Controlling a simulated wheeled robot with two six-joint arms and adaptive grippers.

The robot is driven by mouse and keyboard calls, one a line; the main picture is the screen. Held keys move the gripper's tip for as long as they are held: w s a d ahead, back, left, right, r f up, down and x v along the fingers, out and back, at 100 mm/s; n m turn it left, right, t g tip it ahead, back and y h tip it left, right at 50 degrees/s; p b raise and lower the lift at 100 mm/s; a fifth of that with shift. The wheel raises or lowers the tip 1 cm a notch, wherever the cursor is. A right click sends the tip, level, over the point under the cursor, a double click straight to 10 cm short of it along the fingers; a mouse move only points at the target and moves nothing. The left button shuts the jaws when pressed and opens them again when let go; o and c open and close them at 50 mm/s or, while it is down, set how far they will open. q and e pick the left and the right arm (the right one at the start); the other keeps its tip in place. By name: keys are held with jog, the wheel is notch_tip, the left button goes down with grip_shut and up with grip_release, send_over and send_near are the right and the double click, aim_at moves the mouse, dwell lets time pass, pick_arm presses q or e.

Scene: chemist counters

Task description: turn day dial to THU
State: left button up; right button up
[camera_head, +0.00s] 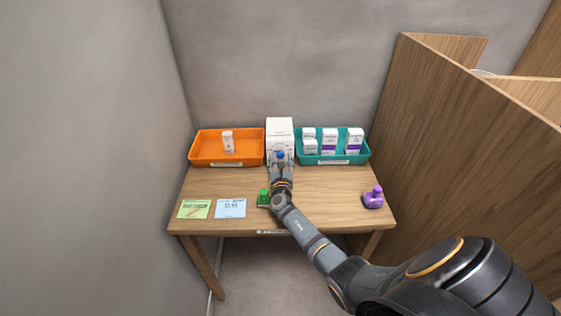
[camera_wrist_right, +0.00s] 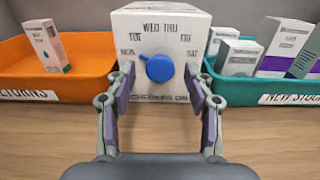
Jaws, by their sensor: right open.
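The white day box (camera_head: 280,130) stands at the back middle of the counter, and it also shows in the right wrist view (camera_wrist_right: 160,20). Its front carries a round blue dial (camera_wrist_right: 159,68) with day names around it; WED and THU are at the top. My right gripper (camera_wrist_right: 158,78) is open, with one finger on each side of the dial and gaps between. In the head view the right gripper (camera_head: 281,164) is in front of the box. My left gripper is out of view.
An orange tray (camera_head: 201,155) labelled returns is left of the box; a teal tray (camera_head: 322,158) with several cartons is right. A green stamp-like object (camera_head: 263,199) is beside my arm, a purple one (camera_head: 373,199) at right. Green (camera_head: 193,209) and blue (camera_head: 231,208) cards lie front left.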

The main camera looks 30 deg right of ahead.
jog(key=shift+w+d, duration=0.1)
grip_shut()
dwell(0.3)
jog(key=m+b, duration=0.3)
jog(key=shift+f, duration=0.25)
jog(key=m+b, duration=0.4)
jog(key=m, duration=0.1)
jog(key=shift+m+b, duration=0.35)
jog(key=shift+m, duration=0.05)
jog(key=m+b, duration=0.4)
jog(key=m, duration=0.1)
jog(key=shift+r+m+b, duration=0.1)
jog(key=shift+m+b, duration=1.4)
jog(key=shift+m, duration=0.5)
